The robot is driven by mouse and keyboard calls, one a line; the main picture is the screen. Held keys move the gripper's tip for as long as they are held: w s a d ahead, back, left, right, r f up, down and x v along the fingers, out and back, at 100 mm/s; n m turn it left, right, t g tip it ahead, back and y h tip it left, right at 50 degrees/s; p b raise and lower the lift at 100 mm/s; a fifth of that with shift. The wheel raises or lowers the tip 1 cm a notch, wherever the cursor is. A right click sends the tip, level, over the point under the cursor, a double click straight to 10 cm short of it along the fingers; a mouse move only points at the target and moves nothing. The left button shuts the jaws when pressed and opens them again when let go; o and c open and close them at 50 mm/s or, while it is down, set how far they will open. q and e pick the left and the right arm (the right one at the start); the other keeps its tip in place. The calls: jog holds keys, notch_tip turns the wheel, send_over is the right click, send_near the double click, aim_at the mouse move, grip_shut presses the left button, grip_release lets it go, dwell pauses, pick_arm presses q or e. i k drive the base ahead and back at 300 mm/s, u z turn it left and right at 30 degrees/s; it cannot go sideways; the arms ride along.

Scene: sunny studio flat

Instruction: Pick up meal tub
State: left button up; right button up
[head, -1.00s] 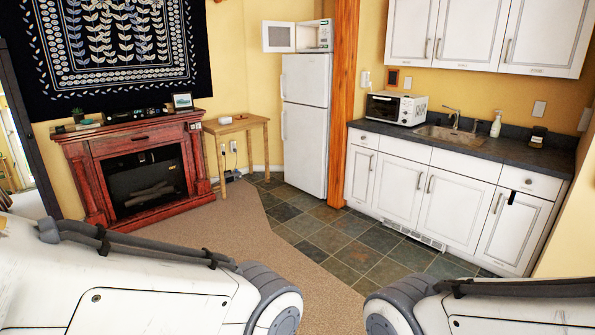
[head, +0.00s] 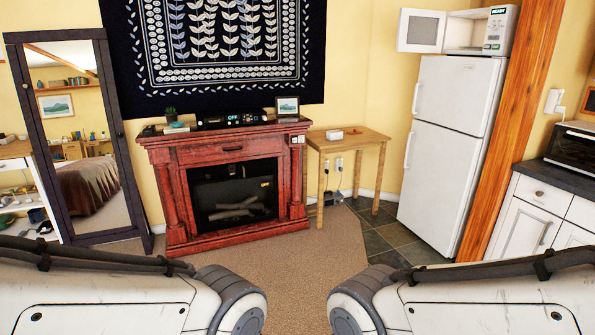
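I cannot make out a meal tub for certain. A small white box-like item (head: 335,134) sits on the small wooden table (head: 362,140) between the fireplace and the fridge; it is too small to tell whether it is a tub. The white microwave (head: 493,30) on top of the fridge has its door (head: 421,31) swung open to the left, and I see no tub inside from here. Parts of both my arms show along the bottom edge, but neither gripper is in view.
A red wooden fireplace (head: 233,153) stands against the wall, with a dark device and a small picture on top. The white fridge (head: 455,105) stands right of the table, beside a wooden post (head: 523,90). A tall mirror (head: 82,140) stands at left. Carpet (head: 297,275) ahead is clear.

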aim_at(336, 135)
jog(key=u, duration=0.15)
jog(key=i, duration=2)
jog(key=z, duration=0.15)
jog(key=i, duration=2.1)
jog(key=z, duration=0.7)
jog(key=i, duration=1.6)
jog(key=z, duration=0.35)
